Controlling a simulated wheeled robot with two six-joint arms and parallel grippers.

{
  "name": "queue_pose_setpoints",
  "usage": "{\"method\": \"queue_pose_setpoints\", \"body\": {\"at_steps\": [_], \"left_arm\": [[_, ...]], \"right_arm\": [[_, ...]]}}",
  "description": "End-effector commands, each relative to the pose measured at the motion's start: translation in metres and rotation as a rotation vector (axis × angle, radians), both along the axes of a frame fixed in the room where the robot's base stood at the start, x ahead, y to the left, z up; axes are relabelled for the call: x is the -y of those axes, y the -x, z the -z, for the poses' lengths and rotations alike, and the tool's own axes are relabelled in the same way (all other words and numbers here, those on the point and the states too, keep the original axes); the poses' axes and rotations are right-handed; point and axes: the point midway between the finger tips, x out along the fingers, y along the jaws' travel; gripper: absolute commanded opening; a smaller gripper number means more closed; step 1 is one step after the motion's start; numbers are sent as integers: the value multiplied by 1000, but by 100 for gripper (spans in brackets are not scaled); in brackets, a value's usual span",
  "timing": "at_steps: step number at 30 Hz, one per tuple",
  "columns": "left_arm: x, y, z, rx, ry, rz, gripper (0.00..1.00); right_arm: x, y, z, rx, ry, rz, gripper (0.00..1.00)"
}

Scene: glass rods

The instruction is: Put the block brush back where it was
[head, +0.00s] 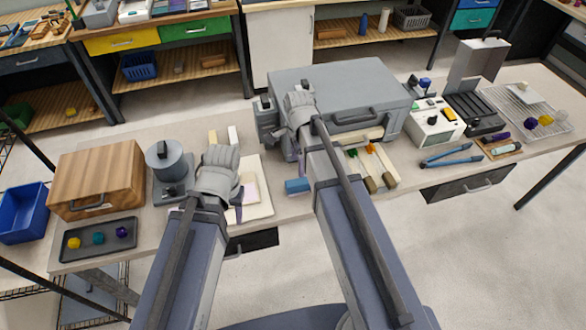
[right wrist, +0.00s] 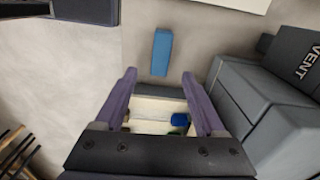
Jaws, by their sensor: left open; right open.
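A small blue block (head: 297,186), which looks like the block brush, lies on the table near its front edge. It also shows in the right wrist view (right wrist: 161,52), beyond my fingertips; its bristles cannot be made out. My right gripper (head: 300,158) is open and empty, just right of and behind the block, in front of the grey box. My left gripper (head: 238,203) is open over a pale board (head: 262,205).
A big grey box (head: 290,85) stands behind my right gripper. Brushes with coloured parts (head: 375,160) lie right of my right forearm, which hides part of their tray. Blue pliers-like tools (head: 452,158) lie farther right. A wooden box (head: 100,175) stands at the left.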

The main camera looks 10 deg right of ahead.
Motion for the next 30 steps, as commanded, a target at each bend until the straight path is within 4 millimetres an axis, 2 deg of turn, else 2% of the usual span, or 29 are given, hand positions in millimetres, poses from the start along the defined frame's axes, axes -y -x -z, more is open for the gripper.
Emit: {"method": "queue_pose_setpoints", "body": {"at_steps": [2,5,10,15,18,24,30], "left_arm": [[0,0,0,0,0,0,50],[0,0,0,0,0,0,50],[0,0,0,0,0,0,50],[0,0,0,0,0,0,50],[0,0,0,0,0,0,50],[0,0,0,0,0,0,50],[0,0,0,0,0,0,50]], "right_arm": [[-11,12,0,-5,5,-117,72],[-31,35,0,-16,17,-387,72],[-66,80,0,-49,37,-958,72],[-88,116,-1,-86,48,-1440,72],[-95,130,-1,-103,50,-1635,72],[-101,141,-1,-121,51,-1817,72],[-102,141,-1,-122,50,-1829,72]]}}
